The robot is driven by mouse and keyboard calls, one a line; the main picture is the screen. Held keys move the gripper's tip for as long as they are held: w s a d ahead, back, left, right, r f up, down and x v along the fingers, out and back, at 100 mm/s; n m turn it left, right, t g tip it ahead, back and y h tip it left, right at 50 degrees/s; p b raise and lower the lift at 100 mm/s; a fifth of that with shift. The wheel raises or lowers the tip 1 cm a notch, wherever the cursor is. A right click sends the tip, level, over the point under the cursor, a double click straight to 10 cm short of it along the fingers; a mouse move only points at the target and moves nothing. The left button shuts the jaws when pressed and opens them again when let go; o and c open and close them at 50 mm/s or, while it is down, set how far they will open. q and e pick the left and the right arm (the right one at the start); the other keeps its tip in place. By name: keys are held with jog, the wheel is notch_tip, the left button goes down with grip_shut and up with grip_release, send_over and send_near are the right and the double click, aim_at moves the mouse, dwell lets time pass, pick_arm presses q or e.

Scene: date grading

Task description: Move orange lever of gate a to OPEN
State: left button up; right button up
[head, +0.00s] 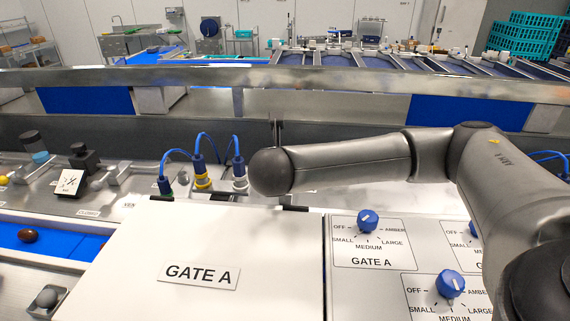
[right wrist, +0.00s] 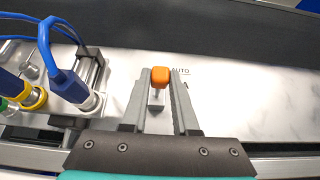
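The orange lever (right wrist: 160,75) shows in the right wrist view, its knob on a grey stem rising from a pale panel. My right gripper (right wrist: 160,78) has one finger on each side of the knob. The knob fills the narrow gap at the fingertips, and the gripper looks shut on it. The word AUTO is printed just right of the knob; no OPEN label can be read. In the head view the lever and right gripper are hidden, with my right arm across the middle. The GATE A label (head: 199,275) is on a white cover (head: 262,235). My left gripper is out of view.
Blue cable plugs (head: 200,172) stand left of my right arm; a plug and cable (right wrist: 75,85) are close left of the gripper. Blue dials (head: 368,221) sit on the front panel. A dark wall (right wrist: 220,35) rises behind the lever.

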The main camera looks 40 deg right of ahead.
jog(key=o, duration=0.4)
jog(key=shift+o, duration=0.2)
jog(key=shift+v, duration=7.6)
jog(key=shift+f, duration=0.1)
